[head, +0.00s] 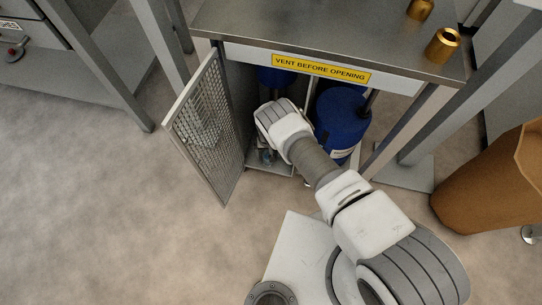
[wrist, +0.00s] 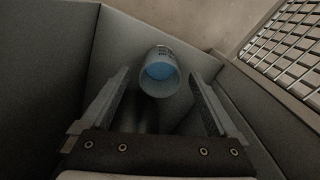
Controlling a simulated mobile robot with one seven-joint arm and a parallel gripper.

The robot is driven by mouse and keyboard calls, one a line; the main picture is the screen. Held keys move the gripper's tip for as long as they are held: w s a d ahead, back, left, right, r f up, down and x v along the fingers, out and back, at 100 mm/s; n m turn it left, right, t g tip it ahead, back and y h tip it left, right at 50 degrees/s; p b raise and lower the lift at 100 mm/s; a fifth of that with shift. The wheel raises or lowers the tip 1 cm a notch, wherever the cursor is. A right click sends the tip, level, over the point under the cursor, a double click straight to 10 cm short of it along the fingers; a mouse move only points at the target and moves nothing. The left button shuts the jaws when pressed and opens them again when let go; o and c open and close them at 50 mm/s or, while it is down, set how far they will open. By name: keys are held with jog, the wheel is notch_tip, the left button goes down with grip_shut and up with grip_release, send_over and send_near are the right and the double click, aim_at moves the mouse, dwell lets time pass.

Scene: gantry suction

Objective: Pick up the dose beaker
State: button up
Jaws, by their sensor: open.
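The dose beaker (wrist: 160,84), a small round pale cup with blue inside and dark markings on its side, shows in the wrist view at the upper middle. It is inside a grey-walled compartment. My gripper (wrist: 160,74) is open, with one finger to the left and one to the right of the beaker. Gaps show between the beaker and both fingers, so it is not held. In the head view my wrist reaches into the open cabinet under the bench, and I cannot make out the beaker clearly there.
The mesh cabinet door (head: 208,130) stands open to the left of my arm. A blue drum (head: 340,115) stands to the right inside the cabinet. The metal bench top (head: 330,30) overhangs the opening, with a yellow sign (head: 320,68) on its front. A brown bin (head: 490,190) stands at right.

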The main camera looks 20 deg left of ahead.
jog(key=shift+f, duration=0.7)
jog(key=shift+c, duration=0.3)
grip_shut()
